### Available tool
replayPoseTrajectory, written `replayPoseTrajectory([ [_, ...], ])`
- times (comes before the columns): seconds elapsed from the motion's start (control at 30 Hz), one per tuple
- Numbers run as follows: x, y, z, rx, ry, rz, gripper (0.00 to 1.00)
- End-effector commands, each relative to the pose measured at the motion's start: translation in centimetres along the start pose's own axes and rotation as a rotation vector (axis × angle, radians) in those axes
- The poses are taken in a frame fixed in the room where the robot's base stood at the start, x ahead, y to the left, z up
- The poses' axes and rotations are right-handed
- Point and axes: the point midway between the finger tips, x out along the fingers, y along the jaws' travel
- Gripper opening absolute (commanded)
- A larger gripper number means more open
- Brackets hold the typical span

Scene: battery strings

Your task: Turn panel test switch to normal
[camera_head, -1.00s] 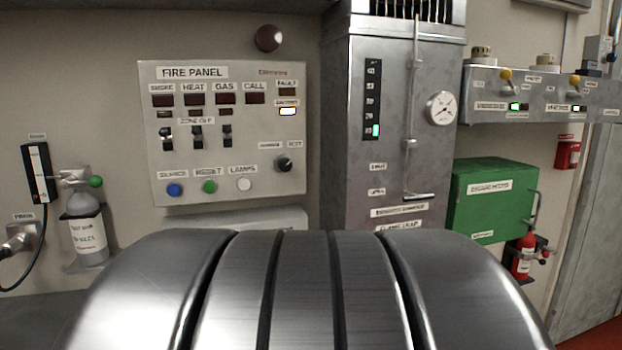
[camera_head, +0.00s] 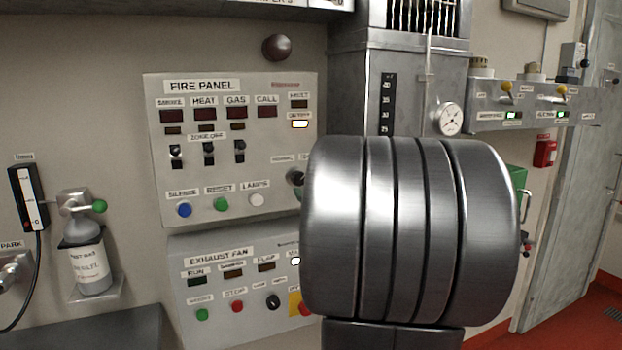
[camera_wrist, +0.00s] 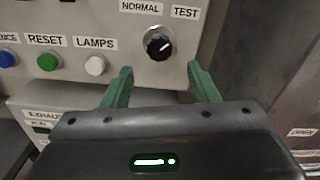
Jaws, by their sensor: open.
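The fire panel (camera_head: 235,150) is a pale box on the wall, left of centre in the head view. Its test switch is a black rotary knob (camera_wrist: 158,43) between the labels NORMAL and TEST in the wrist view. The knob's white mark appears to point up and right, toward TEST. In the head view the knob (camera_head: 295,177) is partly hidden behind my arm. My gripper (camera_wrist: 160,82) shows two green fingers, spread apart and empty. The fingertips are below the knob in the picture, one to each side, not visibly touching it.
Green (camera_wrist: 47,61) and white (camera_wrist: 95,65) push buttons sit left of the knob. The exhaust fan panel (camera_head: 225,275) is below the fire panel. A metal duct cabinet (camera_head: 352,95) stands to the right. A gas bottle (camera_head: 85,255) is at far left.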

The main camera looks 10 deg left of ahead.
Motion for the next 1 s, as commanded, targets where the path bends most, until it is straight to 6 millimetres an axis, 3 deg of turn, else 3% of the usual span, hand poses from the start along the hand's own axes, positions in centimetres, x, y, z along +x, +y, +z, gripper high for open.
replayPoseTrajectory([
  [0.3,6.0,0.1,0.1,0.001,0.002,0.003,0.54],
  [0.5,8.3,0.1,0.0,-0.001,0.002,0.002,0.54],
  [0.93,9.2,0.1,0.0,-0.002,0.001,0.001,0.54],
  [1.0,9.2,0.1,0.0,-0.002,0.001,0.000,0.42],
])
